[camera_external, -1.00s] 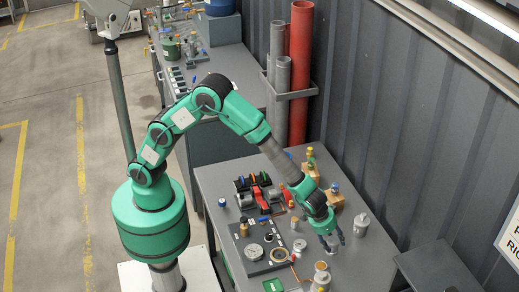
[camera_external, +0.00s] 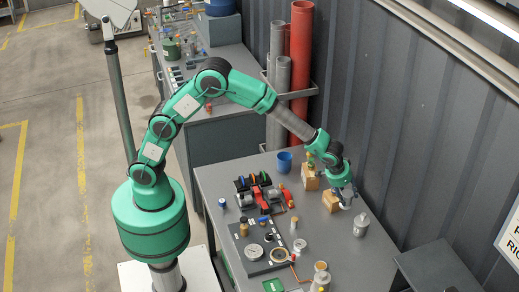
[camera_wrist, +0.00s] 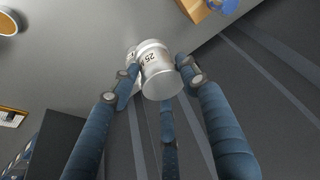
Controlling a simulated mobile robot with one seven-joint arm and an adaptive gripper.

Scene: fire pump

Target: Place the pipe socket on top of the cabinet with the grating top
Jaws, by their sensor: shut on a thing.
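The pipe socket (camera_wrist: 158,78) is a short silver-white cylinder with "25" printed on its side. In the wrist view it sits between the blue fingers of my gripper (camera_wrist: 158,72), which is shut on it. In the external view my gripper (camera_external: 346,202) is above the right side of the grey workbench, beside a wooden block, and the socket is too small and covered to make out well. A dark grey cabinet-like box (camera_external: 438,268) stands right of the bench at the lower right. I cannot tell whether its top is a grating.
Wooden blocks with small fittings (camera_external: 310,180) and a silver canister (camera_external: 361,225) stand near my gripper. A blue cup (camera_external: 284,162), red valve parts (camera_external: 265,198) and a panel of fittings (camera_external: 262,248) are on the bench. The corrugated wall (camera_external: 420,130) lies close behind.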

